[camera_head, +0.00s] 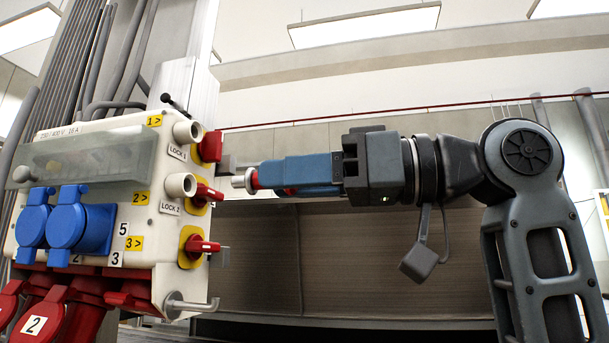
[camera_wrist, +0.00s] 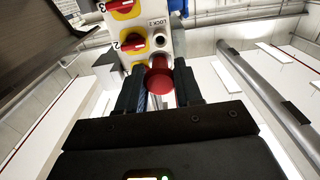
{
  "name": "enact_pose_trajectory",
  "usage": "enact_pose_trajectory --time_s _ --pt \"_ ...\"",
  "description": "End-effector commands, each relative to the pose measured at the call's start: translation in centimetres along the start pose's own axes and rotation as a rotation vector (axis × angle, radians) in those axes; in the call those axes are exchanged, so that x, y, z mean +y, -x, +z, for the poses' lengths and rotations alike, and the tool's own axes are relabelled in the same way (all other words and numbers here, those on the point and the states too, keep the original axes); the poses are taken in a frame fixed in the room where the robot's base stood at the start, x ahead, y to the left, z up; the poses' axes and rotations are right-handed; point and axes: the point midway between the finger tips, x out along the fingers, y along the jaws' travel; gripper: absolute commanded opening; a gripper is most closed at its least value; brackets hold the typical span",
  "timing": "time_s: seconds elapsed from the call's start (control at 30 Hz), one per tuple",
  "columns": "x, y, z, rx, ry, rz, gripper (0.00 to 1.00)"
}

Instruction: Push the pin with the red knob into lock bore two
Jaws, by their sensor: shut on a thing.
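My gripper (camera_head: 262,178) is shut on the red-knobbed pin. The pin's pale metal end (camera_head: 239,181) points left in the head view, toward the box. The red knob (camera_wrist: 160,82) sits between the fingers in the wrist view; the fingers mostly cover it in the head view. Lock bore two is the pale sleeve (camera_head: 180,185) above the LOCK 2 label. In the head view a gap separates the pin's end from this sleeve. In the wrist view the dark bore (camera_wrist: 160,41) shows just beyond the knob. The pin's exact alignment cannot be told.
The LOCK 1 sleeve (camera_head: 187,132) is above bore two. Red rotary switches stick out beside the sleeves, one (camera_head: 208,193) close to the pin's end. Blue sockets (camera_head: 82,229) are on the box front. A metal hook (camera_head: 192,304) juts out below.

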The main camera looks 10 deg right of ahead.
Motion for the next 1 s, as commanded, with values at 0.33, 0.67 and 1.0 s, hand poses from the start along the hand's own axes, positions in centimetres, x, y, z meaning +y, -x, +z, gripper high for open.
enact_pose_trajectory --time_s 0.33,0.67,1.0 --pt "0.0 -3.1 -0.1 0.000 0.000 -0.001 0.00" --pt "0.0 -4.4 0.0 0.000 0.001 0.001 0.00" --pt "0.0 -4.3 0.0 0.000 0.001 0.000 0.00"
